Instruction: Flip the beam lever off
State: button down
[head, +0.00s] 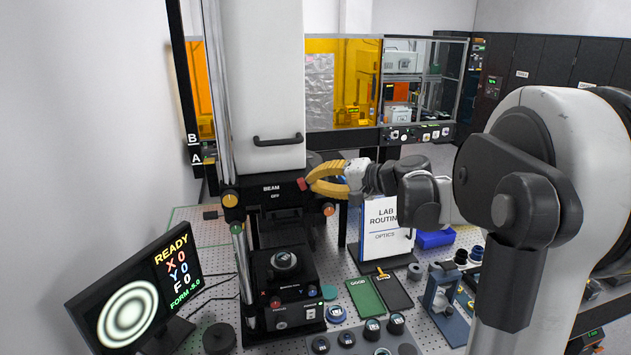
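The beam lever (301,184), with a small red tip, sticks out at the right side of the interferometer's dark head. A label (272,189) reading "BEAM" with a smaller word, seemingly "OFF", is on the front panel left of it. My gripper (310,186), with yellow curved fingers, is right at the lever's red end from the right. The fingertips look close to the lever or touching it; I cannot tell which. Their gap is too small and partly hidden to show whether they are shut.
A monitor (135,300) at lower left shows rings and "READY". The stage (284,265) stands below the head. A "LAB ROUTINE" board (386,235), green and black mats, and several small round parts occupy the perforated table to the right. An orange knob (328,209) sits just below my gripper.

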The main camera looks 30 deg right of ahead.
aim_at(304, 186)
jog(key=shift+w+a+r+n+g+h+p, duration=0.1)
jog(key=shift+a+r+n+g+h+p, duration=0.05)
jog(key=shift+a+n+g+h+p, duration=0.2)
jog(key=shift+w+a+n+g+h+p, duration=0.25)
jog(key=shift+a+n+g+h+p, duration=0.5)
jog(key=shift+a+n+h, duration=0.4)
jog(key=h, duration=0.1)
jog(key=n+g+h, duration=0.1)
jog(key=a+h, duration=0.1)
jog(key=shift+w+a+f, duration=0.1)
jog(key=shift+w+f, duration=0.15)
jog(key=shift+f, duration=0.15)
jog(key=shift+a+f+b, duration=0.2)
jog(key=shift+f+b, duration=0.05)
jog(key=shift+b, duration=0.15)
jog(key=shift+s+d+f, duration=0.15)
jog(key=shift+d+f, duration=0.1)
jog(key=shift+d, duration=0.5)
